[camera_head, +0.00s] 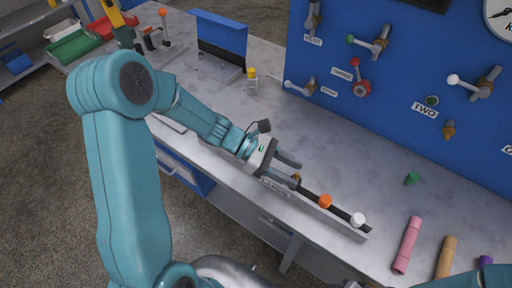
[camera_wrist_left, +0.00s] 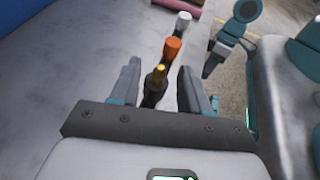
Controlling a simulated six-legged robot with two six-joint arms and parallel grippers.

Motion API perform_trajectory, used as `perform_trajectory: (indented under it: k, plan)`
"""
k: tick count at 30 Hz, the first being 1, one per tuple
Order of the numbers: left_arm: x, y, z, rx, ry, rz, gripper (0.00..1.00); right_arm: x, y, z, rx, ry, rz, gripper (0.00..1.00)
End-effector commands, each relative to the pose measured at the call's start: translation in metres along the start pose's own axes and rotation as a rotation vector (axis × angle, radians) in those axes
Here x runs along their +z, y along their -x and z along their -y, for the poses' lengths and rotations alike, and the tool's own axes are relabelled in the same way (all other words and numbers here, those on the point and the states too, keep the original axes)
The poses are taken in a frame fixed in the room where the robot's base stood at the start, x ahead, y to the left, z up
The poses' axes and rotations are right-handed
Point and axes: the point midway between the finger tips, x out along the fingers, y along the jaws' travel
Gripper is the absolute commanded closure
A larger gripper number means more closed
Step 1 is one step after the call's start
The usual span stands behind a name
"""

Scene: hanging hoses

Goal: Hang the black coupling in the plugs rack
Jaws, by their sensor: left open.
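A black coupling with a gold tip (camera_wrist_left: 155,84) shows in the left wrist view, between the fingers of my left gripper (camera_wrist_left: 160,70). Only its gold tip (camera_head: 296,177) shows clearly in the head view. The plugs rack (camera_head: 335,223) is a long grey rail with a dark top along the bench's front edge. The coupling is at the rack's left part, in line with an orange plug (camera_head: 325,201) and a white plug (camera_head: 358,219). My left gripper (camera_head: 291,172) is open, with a finger on either side of the coupling. I cannot tell whether they touch.
Pink (camera_head: 407,245) and tan (camera_head: 445,258) hoses lie right of the rack. A green piece (camera_head: 412,178) lies on the bench. A blue panel (camera_head: 400,110) with valves stands behind. A yellow-capped bottle (camera_head: 251,82) stands farther back. The middle bench is clear.

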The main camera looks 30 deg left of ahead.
Motion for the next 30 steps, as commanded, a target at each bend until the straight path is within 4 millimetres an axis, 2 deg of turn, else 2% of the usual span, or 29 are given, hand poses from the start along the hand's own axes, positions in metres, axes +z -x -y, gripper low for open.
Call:
perform_trajectory:
  k: [5, 12, 18, 24, 30]
  plan:
    - [-0.001, 0.032, -0.001, 0.008, -0.002, -0.002, 0.54, 0.000, -0.002, -0.001, 0.000, 0.000, 0.000, 0.57]
    - [-0.001, 0.097, -0.001, 0.009, -0.002, -0.002, 0.54, 0.000, -0.006, -0.002, 0.000, 0.000, 0.000, 0.57]
    - [-0.001, 0.139, 0.000, 0.004, 0.000, -0.002, 0.54, 0.000, -0.008, -0.003, 0.000, 0.000, 0.000, 0.57]
    - [0.000, 0.158, 0.000, 0.002, 0.000, -0.001, 0.54, 0.000, -0.008, -0.003, 0.000, 0.000, 0.000, 0.57]
    - [0.000, 0.160, 0.000, 0.001, 0.001, -0.001, 0.54, 0.000, -0.008, -0.003, 0.000, 0.000, 0.000, 0.57]
